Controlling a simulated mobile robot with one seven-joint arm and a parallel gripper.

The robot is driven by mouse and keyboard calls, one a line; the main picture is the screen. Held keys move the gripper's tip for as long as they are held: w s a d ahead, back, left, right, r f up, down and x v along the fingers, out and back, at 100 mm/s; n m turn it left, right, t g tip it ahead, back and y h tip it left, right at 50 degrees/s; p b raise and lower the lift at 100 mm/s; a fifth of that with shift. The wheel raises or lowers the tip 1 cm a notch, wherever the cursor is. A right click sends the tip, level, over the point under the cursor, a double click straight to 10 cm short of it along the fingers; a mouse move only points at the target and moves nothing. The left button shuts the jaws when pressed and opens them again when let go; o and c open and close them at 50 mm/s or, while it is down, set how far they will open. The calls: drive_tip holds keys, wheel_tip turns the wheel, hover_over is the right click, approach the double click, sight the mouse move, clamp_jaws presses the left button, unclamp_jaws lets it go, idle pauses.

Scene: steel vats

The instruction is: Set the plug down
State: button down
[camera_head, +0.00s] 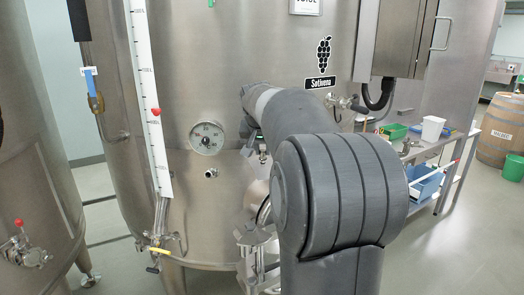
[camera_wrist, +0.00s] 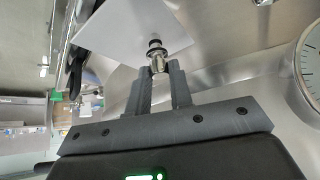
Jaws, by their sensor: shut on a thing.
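The plug (camera_wrist: 157,52) is a small metal piece with dark rings at its top. In the wrist view it stands between the fingertips of my gripper (camera_wrist: 158,75), which is shut on it. A pale, flat, square-edged panel shows right behind the plug; I cannot tell whether they touch. In the head view my own arm covers most of the gripper, and I cannot make out the plug there.
A large steel vat (camera_head: 235,60) fills the middle, with a round dial (camera_head: 207,138) and a small fitting (camera_head: 210,173) below it. A table at right holds a green bowl (camera_head: 393,131) and a white container (camera_head: 432,128). A barrel (camera_head: 500,130) stands behind. Floor at lower right is clear.

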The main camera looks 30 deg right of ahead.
drive_tip(key=shift+a+f, duration=0.1)
drive_tip(key=shift+f, duration=0.15)
drive_tip(key=shift+f, duration=0.15)
drive_tip(key=c, duration=1.3)
unclamp_jaws()
drive_tip(key=shift+s+a+r, duration=0.1)
drive_tip(key=shift+s+r, duration=0.1)
drive_tip(key=shift+r, duration=0.25)
drive_tip(key=v, duration=1.1)
